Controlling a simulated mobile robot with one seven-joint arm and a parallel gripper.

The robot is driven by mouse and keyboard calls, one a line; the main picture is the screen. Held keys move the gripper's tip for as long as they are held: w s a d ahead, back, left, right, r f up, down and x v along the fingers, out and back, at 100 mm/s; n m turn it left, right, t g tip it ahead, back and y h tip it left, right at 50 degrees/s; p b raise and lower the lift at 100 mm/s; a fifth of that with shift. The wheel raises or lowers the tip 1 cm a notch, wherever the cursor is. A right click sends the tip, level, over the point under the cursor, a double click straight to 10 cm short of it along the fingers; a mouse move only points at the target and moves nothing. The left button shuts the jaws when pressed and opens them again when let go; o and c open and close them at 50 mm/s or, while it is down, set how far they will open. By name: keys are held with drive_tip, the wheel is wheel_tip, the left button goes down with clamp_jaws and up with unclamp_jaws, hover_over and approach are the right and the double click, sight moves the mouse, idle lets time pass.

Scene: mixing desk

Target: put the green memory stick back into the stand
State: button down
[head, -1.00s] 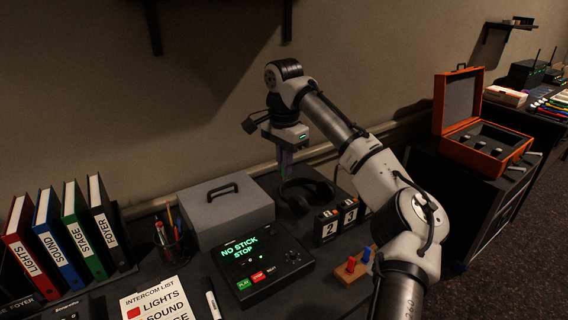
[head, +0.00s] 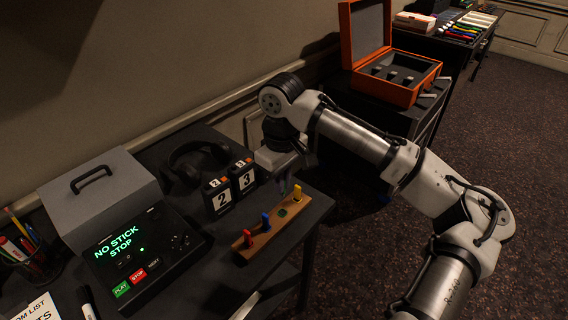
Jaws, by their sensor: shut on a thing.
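The wooden stand (head: 262,243) lies on the desk near its right front corner. A red stick (head: 247,238), a blue stick (head: 266,221) and a yellow stick (head: 297,193) stand upright in it. A green spot (head: 282,212) shows on the stand between blue and yellow; I cannot tell whether it is a slot mark or part of a stick. My gripper (head: 283,187) points down just above and behind that spot. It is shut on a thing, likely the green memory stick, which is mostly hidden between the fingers. I cannot tell whether it touches the stand.
Flip number blocks (head: 231,187) stand close left of my gripper, with black headphones (head: 199,165) behind. A player (head: 140,250) reading "NO STICK STOP" and a grey box (head: 98,195) are further left. The desk's right edge (head: 325,208) is close to the stand.

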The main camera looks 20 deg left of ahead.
drive_tip(key=shift+s+f+b, duration=0.1)
drive_tip(key=shift+f+b, duration=2.9)
drive_tip(key=shift+b, duration=0.25)
drive_tip(key=shift+r+p, duration=0.1)
drive_tip(key=shift+p, duration=1.1)
drive_tip(key=shift+f, duration=0.6)
drive_tip(key=c, duration=1.5)
unclamp_jaws()
